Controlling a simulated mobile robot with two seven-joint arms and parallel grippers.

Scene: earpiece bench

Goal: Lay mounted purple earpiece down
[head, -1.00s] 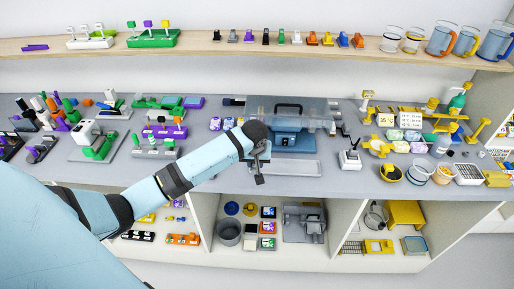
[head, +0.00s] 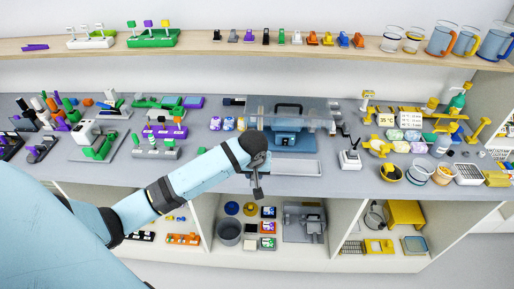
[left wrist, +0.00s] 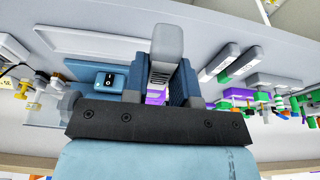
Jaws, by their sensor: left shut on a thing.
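My left gripper (head: 258,190) points down near the front edge of the bench, left of the pale flat tray (head: 300,168). In the left wrist view its two blue fingers (left wrist: 171,88) are shut on a grey, rounded, upright piece (left wrist: 167,42) with purple (left wrist: 156,96) low between the fingers. This looks like the mounted purple earpiece; the fingers hide much of it. In the head view the held piece is too small and covered to make out. My right gripper is not in view.
A blue machine (head: 288,142) with a clear cover stands behind the tray. Racks with green and purple parts (head: 165,132) fill the left. The front strip of bench is mostly clear.

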